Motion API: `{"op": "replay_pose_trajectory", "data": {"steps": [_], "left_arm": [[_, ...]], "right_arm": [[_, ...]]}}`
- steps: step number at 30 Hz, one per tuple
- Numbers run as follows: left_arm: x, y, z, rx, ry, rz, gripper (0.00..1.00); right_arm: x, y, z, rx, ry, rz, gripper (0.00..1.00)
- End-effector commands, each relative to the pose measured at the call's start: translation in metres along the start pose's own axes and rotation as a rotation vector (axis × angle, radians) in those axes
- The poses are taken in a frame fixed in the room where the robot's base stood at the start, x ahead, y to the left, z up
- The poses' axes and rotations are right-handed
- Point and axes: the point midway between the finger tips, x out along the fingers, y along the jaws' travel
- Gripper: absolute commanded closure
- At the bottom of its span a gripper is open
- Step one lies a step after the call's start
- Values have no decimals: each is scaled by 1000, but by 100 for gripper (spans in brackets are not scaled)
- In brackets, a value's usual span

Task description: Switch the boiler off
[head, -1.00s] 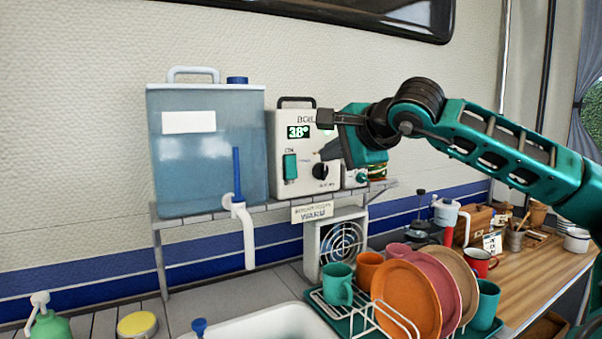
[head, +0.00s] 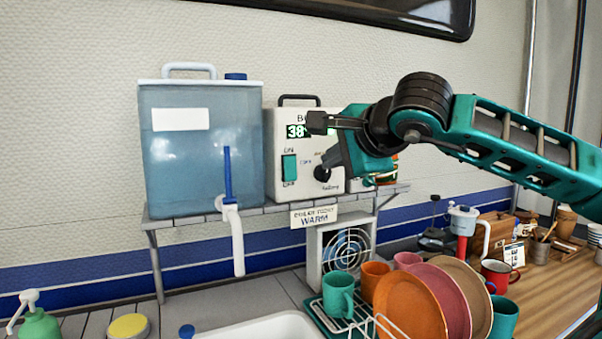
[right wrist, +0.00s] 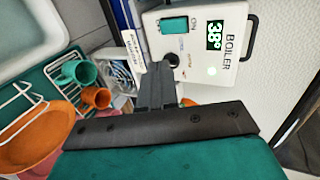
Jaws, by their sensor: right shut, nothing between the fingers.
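The boiler (head: 304,193) is a white box on the shelf, with a black handle on top. Its green display (head: 296,131) is lit and reads 38°; it also shows in the right wrist view (right wrist: 214,35). The teal rocker switch (head: 289,168) is on the left of its front, and in the right wrist view (right wrist: 174,25) too. I cannot tell which side is pressed. A black knob (head: 322,173) sits lower right. My right gripper (head: 330,158) is shut and empty, in front of the boiler's right part near the knob. Contact cannot be told. My left gripper is out of view.
A blue water tank (head: 200,165) with a tap stands left of the boiler. A sign (head: 314,216) hangs from the shelf (head: 185,226) above a fan (head: 346,250). Below are a dish rack with plates (head: 408,302) and cups, and a sink (head: 265,327).

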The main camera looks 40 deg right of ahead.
Motion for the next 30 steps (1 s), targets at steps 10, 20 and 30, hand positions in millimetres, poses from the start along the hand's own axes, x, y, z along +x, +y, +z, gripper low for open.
{"op": "replay_pose_trajectory", "data": {"steps": [10, 20, 30], "left_arm": [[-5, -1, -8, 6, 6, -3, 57], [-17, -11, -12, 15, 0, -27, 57], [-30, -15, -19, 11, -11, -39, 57]], "right_arm": [[17, -2, 1, 2, -3, 5, 100], [68, -3, 1, 5, -5, 2, 100], [119, -8, 1, 3, -4, 1, 100]]}}
